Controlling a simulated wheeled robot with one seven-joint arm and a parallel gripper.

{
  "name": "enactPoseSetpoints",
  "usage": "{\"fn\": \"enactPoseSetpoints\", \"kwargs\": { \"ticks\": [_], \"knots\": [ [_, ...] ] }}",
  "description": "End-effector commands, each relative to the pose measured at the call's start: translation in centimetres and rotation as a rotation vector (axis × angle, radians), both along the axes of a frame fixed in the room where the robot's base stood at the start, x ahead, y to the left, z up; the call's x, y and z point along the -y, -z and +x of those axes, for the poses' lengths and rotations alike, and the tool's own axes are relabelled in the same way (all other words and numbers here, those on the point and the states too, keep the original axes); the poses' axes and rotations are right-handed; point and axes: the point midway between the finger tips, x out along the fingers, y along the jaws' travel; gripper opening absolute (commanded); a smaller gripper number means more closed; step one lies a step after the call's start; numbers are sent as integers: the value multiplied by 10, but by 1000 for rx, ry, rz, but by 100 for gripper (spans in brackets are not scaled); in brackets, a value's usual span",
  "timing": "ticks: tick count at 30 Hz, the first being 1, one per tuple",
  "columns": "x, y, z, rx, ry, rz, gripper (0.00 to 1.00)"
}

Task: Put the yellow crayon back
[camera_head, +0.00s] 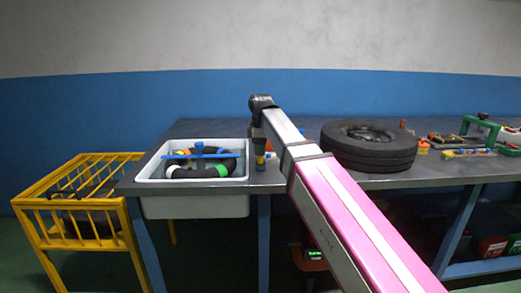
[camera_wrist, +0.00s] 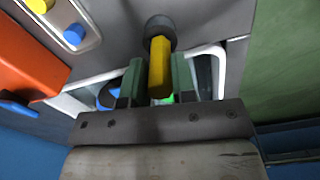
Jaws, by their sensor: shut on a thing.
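The yellow crayon (camera_wrist: 160,68) is a thick yellow stick between the two greenish fingers of my gripper (camera_wrist: 159,85) in the wrist view. The fingers are shut on it. A dark round piece (camera_wrist: 161,27) shows at its far end; I cannot tell if this is part of the crayon or a holder. In the head view my gripper (camera_head: 260,148) hangs down at the right side of the white basin, with a small yellow bit of the crayon (camera_head: 260,159) below it. A grey tray (camera_wrist: 88,12) with yellow and blue round pieces is at the upper left in the wrist view.
The white basin (camera_head: 149,172) holds dark curved pipes and a blue bar. A tyre (camera_head: 370,150) lies on the dark bench (camera_head: 300,178) to the right, with small toys beyond it. A yellow rack (camera_head: 95,238) stands left. An orange thing (camera_wrist: 30,55) is left in the wrist view.

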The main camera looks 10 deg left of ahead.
Motion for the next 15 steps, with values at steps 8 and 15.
{"fn": "enactPoseSetpoints", "kwargs": {
  "ticks": [8,15],
  "knots": [
    [0,8,0,0,0,0,1],
    [0,11,0,0,0,0,31]
  ]
}}
